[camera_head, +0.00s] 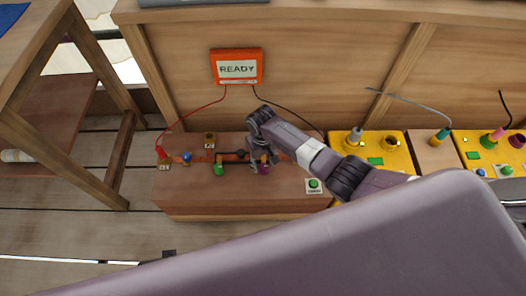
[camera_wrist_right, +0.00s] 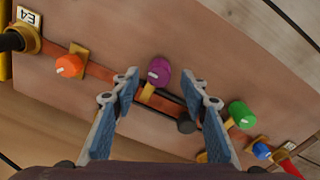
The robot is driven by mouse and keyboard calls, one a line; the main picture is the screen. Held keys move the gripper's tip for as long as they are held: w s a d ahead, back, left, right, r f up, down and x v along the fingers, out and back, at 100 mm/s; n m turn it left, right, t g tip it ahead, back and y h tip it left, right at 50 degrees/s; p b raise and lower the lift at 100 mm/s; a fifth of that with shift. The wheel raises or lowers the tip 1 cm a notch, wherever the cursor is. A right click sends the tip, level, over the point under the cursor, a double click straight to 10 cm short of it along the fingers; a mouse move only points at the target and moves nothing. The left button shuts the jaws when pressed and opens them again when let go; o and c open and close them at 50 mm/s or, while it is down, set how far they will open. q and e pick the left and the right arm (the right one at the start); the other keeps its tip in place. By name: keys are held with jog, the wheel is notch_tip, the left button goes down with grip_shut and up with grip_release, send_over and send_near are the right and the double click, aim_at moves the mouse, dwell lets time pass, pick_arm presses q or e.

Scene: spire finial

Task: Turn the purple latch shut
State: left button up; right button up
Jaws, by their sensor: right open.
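The purple latch (camera_wrist_right: 159,71) is a round knob with a pale mark on top, on a yellow mount over a copper strip. In the right wrist view it lies between and just beyond the fingertips of my right gripper (camera_wrist_right: 160,84), which is open and empty. In the head view my right gripper (camera_head: 259,162) points down over the wooden box (camera_head: 235,205), and it mostly hides the purple latch there. I cannot tell whether the fingers touch the knob. My left gripper is not in view.
Near the latch are an orange knob (camera_wrist_right: 69,66), a black knob (camera_wrist_right: 186,123), a green knob (camera_wrist_right: 242,114) and a blue knob (camera_wrist_right: 262,151). An orange READY display (camera_head: 237,67) stands behind, with a red and a black wire. Yellow panels (camera_head: 390,142) stand to the right.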

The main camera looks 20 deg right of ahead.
aim_at(263, 166)
notch_tip(263, 166, up, 9)
dwell(0.4)
jog(key=shift+a, duration=0.1)
dwell(0.3)
